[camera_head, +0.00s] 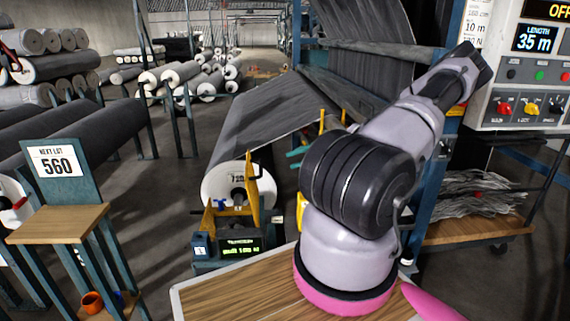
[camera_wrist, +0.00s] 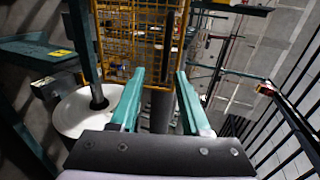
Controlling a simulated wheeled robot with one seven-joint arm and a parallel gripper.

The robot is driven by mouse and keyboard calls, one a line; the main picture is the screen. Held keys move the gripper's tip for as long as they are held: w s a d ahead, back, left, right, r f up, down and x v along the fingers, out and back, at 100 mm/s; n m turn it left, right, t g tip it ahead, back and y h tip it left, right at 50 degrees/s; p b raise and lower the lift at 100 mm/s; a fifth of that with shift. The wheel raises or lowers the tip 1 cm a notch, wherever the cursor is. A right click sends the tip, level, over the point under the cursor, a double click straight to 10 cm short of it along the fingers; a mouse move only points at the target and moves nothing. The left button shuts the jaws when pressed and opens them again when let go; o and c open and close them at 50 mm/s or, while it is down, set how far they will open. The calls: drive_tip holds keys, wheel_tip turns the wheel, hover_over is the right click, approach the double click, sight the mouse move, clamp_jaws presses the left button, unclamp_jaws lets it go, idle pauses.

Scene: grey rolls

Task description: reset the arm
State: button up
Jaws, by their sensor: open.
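My gripper (camera_wrist: 160,76) shows in the wrist view with its two teal fingers apart and nothing between them. Beyond the fingers are a yellow mesh guard (camera_wrist: 118,38) and a dark upright post. In the head view my arm rises from a pink-ringed base at the lower middle, with its upper link slanting up to the right. Two small teal tips (camera_head: 296,160) show just left of the arm's dark joint and look like the gripper's fingers; the rest of the gripper is hidden behind the arm.
A large fabric roll (camera_head: 226,185) in a yellow-armed stand is just beyond my wooden top. A control panel (camera_head: 530,75) and blue frame stand close on the right. A wooden stand with a "560" sign (camera_head: 57,162) is at left. Open floor lies between.

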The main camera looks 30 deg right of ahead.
drive_tip(key=shift+s+d+r, duration=0.1)
drive_tip(key=shift+d, duration=0.2)
